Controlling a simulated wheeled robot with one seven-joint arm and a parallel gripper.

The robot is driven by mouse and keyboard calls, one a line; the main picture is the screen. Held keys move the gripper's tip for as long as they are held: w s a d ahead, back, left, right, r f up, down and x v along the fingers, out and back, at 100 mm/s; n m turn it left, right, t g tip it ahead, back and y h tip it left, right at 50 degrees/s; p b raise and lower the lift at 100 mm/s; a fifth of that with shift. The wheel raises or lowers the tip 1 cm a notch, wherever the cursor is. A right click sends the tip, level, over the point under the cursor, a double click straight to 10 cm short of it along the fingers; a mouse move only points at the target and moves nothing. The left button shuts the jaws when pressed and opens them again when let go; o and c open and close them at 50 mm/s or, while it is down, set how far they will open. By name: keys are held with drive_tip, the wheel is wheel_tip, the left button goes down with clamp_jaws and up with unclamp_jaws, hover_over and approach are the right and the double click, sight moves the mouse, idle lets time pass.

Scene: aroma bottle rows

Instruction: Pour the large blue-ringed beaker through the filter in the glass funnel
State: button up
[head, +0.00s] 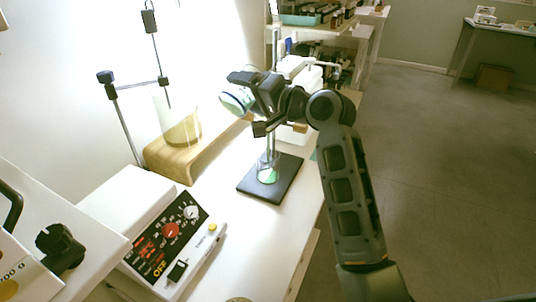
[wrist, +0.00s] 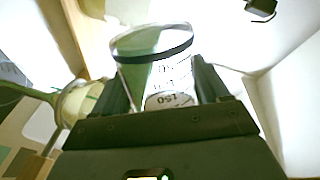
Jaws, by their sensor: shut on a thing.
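My gripper (head: 252,100) is shut on the large beaker (head: 236,101), high above the bench beside the stand. In the wrist view the beaker (wrist: 150,45) is clear glass with a dark blue ring near its rim, printed marks and greenish contents. It sits between the fingers (wrist: 168,85) and is strongly tilted in the head view. A stand with a black base (head: 285,181) carries a small glass vessel (head: 267,173) with green liquid at the bottom. The funnel is mostly hidden by my arm in the head view. A round pale rim (wrist: 80,102), perhaps the funnel with its filter, shows left in the wrist view.
A glass vessel with yellowish contents (head: 182,130) stands on a curved wooden riser (head: 160,158) left of the stand. A white device with knobs (head: 165,235) is at the front left. Shelves with bottles (head: 320,15) are behind. The floor at right is clear.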

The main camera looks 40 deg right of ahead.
drive_tip(key=shift+d+r+m+p, duration=0.1)
drive_tip(key=shift+r+m+p, duration=0.25)
drive_tip(key=shift+p, duration=0.65)
idle(2.1)
drive_tip(key=shift+w+d+f+m+y+p, duration=0.1)
drive_tip(key=shift+d+f+m+y+p, duration=0.05)
drive_tip(key=shift+d+m+p, duration=0.4)
drive_tip(key=shift+d+f+m+y+p, duration=0.15)
drive_tip(key=shift+d+m+p, duration=0.25)
drive_tip(key=shift+p, duration=0.2)
idle(3.8)
